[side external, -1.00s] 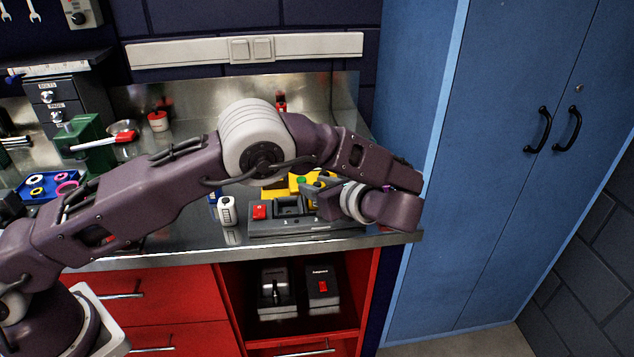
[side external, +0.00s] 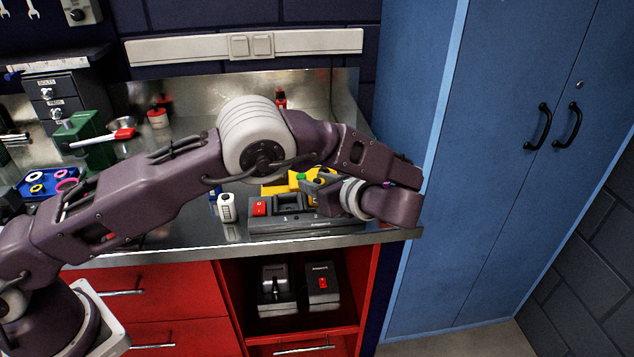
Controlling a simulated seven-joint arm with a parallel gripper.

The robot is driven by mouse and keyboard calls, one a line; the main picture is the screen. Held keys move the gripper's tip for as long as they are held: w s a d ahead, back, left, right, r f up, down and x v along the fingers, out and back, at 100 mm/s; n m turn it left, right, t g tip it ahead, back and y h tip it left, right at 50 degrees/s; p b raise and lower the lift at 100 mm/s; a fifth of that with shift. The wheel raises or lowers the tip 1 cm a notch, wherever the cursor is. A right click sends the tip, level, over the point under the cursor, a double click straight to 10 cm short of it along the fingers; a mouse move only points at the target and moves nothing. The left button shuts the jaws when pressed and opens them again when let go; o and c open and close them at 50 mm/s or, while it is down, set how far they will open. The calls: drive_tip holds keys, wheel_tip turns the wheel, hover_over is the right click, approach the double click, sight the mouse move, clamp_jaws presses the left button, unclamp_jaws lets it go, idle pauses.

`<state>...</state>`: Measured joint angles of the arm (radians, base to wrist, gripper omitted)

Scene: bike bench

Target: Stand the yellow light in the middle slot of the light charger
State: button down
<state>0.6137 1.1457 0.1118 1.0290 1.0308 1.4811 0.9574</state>
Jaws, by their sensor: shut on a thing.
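The light charger (side external: 290,223) is a dark grey block near the bench's front edge. A red light (side external: 260,206) stands in its left slot. My gripper (side external: 308,187) is above the right part of the charger, pointing left, and is shut. Yellow (side external: 297,180) shows just behind and beside the fingers. The held yellow light cannot be told clearly from the other yellow there. The fingertips and the right end of the charger are partly hidden by my gripper and wrist. I cannot tell whether the held light touches the charger.
A white bottle (side external: 227,207) stands just left of the charger. A blue tray (side external: 45,185) with coloured rings and a green vise (side external: 85,137) are further left. A blue cabinet (side external: 490,170) stands close to my wrist on the right. Two dark boxes sit on the shelf below.

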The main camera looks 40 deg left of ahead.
drive_tip(key=shift+f, duration=0.5)
drive_tip(key=c, duration=1.3)
unclamp_jaws()
drive_tip(key=v, duration=1.1)
drive_tip(key=shift+f, duration=0.1)
